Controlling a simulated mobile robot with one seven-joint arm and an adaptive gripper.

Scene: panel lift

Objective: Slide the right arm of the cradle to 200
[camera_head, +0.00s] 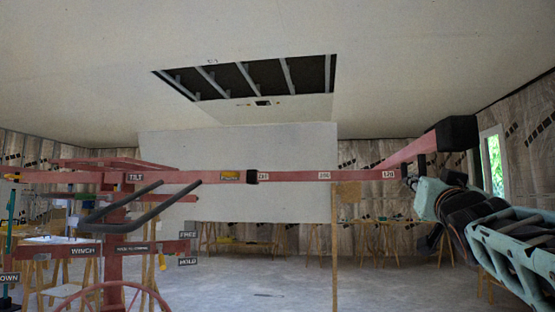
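The red panel lift stands at the left, with its TILT label (135,177) and WINCH label (83,252). The cradle's right arm (290,176) is a long red bar running right from the lift head. It carries a black collar (252,177) and white number labels; the middle one (324,175) seems to read 200, and another (388,174) seems to read 120. Its outer part rises toward the camera to a black end block (458,133). My gripper (410,180) is beside the bar's underside near that end. Its fingers are small and dark; contact is unclear.
A pale panel (240,150) hangs behind the bar, below a dark ceiling opening (250,77) with metal studs. A thin wooden post (335,245) stands near the middle. Trestle tables (240,243) line the back wall. The grey floor (260,280) looks mostly clear.

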